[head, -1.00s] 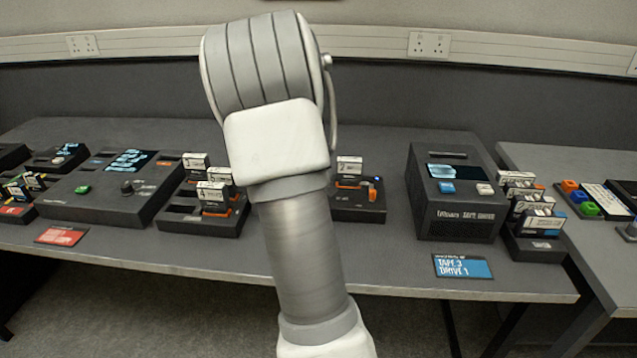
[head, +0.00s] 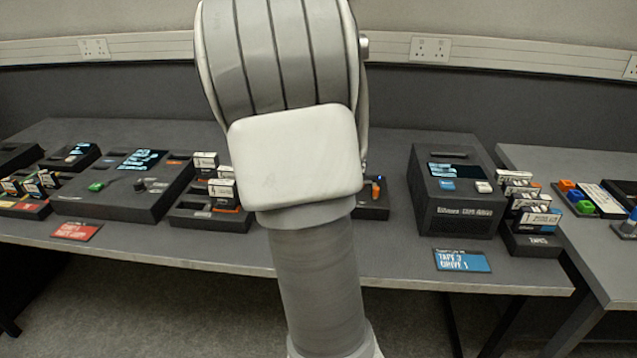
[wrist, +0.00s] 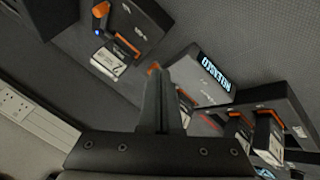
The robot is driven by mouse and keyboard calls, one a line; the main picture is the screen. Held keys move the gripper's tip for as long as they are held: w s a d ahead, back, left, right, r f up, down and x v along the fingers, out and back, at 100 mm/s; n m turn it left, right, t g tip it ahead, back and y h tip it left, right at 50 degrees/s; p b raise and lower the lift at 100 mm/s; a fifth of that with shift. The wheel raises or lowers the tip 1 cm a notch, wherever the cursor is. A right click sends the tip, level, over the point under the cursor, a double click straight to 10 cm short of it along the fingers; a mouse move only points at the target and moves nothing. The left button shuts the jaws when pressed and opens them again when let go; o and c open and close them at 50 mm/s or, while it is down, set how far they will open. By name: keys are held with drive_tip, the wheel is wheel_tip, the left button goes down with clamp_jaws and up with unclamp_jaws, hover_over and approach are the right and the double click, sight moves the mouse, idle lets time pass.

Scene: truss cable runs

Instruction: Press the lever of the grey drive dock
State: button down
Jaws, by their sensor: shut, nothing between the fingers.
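A small dark grey dock with an orange lever stands mid-table, and only its right edge (head: 374,211) shows past my arm in the head view. In the wrist view a dark dock (wrist: 150,22) with an orange lever (wrist: 101,9) and a blue light lies at upper left, with a white-labelled cartridge (wrist: 109,62) beside the lever. It looks like the same dock, but its name is unreadable. My gripper (wrist: 154,72) is shut and empty, pointing at the table, below and right of that cartridge in the picture. In the head view my arm hides the gripper.
A box with a lit screen (wrist: 205,78) is right of my fingers in the wrist view. In the head view, a dock with cartridges (head: 207,219) stands left of my arm, a large tape drive (head: 458,217) right, and a cartridge rack (head: 532,242) beyond it.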

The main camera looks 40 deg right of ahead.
drive_tip(key=shift+s+a+r, duration=0.25)
drive_tip(key=shift+s+r, duration=0.15)
drive_tip(key=shift+r, duration=0.2)
drive_tip(key=shift+s+a+r, duration=0.2)
drive_tip(key=shift+s+r, duration=0.15)
drive_tip(key=shift+r, duration=0.2)
drive_tip(key=s+a+r+t+y, duration=0.1)
drive_tip(key=s+a+r+y, duration=0.15)
drive_tip(key=a, duration=0.65)
drive_tip(key=s+a+r+y, duration=0.1)
drive_tip(key=s+a+r, duration=0.15)
drive_tip(key=a, duration=0.65)
drive_tip(key=s+a+r+n+y+p, duration=0.1)
drive_tip(key=s+a+r+n+y, duration=0.2)
drive_tip(key=s+a, duration=1.1)
wheel_tip(320, 180, up, 11)
drive_tip(key=w+a+p, duration=0.1)
drive_tip(key=w+p, duration=0.1)
drive_tip(key=p, duration=0.9)
drive_tip(key=shift+a+r+t+p, duration=0.15)
drive_tip(key=shift+a+t+p, duration=0.2)
drive_tip(key=shift+t, duration=0.05)
